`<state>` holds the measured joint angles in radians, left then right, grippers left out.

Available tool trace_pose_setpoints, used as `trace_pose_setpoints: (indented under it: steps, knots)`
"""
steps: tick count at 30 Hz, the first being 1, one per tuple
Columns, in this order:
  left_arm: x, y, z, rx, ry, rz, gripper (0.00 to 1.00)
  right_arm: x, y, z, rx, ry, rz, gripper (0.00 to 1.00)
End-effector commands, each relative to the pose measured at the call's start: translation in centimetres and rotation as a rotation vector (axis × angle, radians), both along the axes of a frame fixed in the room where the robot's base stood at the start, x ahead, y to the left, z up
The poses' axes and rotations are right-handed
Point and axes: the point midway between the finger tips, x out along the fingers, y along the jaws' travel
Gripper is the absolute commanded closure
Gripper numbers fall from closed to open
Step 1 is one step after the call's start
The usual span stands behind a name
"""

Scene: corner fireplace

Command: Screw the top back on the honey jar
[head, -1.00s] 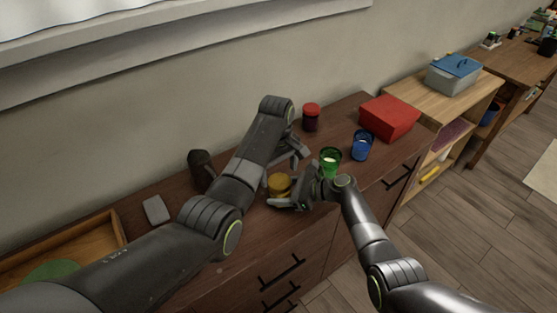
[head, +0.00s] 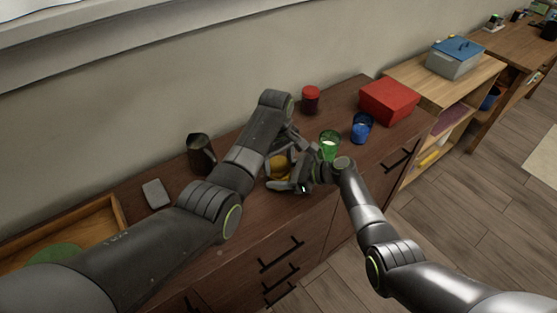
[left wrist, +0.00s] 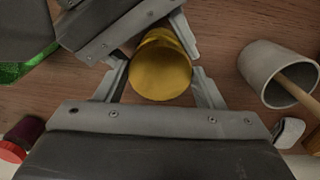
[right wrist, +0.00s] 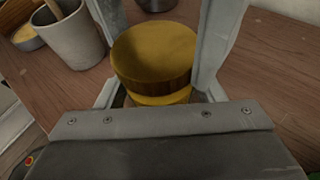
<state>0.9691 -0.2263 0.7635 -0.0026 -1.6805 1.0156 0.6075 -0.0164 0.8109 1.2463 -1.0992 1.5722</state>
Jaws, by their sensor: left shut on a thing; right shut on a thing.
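The honey jar with its yellow top (head: 279,161) stands on the brown cabinet, partly hidden by my grippers. In the left wrist view the round yellow top (left wrist: 160,70) lies between the fingers of my left gripper (left wrist: 162,84), which is shut on it. In the right wrist view the top (right wrist: 154,55) sits above a yellow band of the honey jar (right wrist: 160,97). My right gripper (right wrist: 158,95) is shut on the jar, lower down. The top looks level over the jar; I cannot tell whether its thread is engaged.
A green glass (head: 329,145), a blue glass (head: 361,128), a red-lidded jar (head: 310,100) and a red box (head: 390,100) stand to the right. A dark jug (head: 200,152) and a grey block (head: 156,193) are left. A grey cup (right wrist: 72,38) holding a wooden stick is close by.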

Motion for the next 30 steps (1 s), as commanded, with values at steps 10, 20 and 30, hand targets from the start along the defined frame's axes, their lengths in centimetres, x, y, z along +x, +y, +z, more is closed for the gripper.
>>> trace_pose_setpoints:
  steps: [10, 20, 30]
  knots:
    - [0.0, 0.0, 0.1, 0.000, -0.001, 0.000, 0.12, 0.0, 0.1, 0.1, 0.002, -0.001, 0.000, 1.00]
    - [0.1, 0.0, 0.7, 0.000, -0.003, 0.000, 0.12, 0.0, 0.1, 0.1, 0.002, -0.001, 0.000, 1.00]
    - [0.2, 0.2, 7.2, -0.002, -0.006, -0.001, 0.12, 0.0, 0.1, 0.1, 0.002, -0.001, 0.000, 1.00]
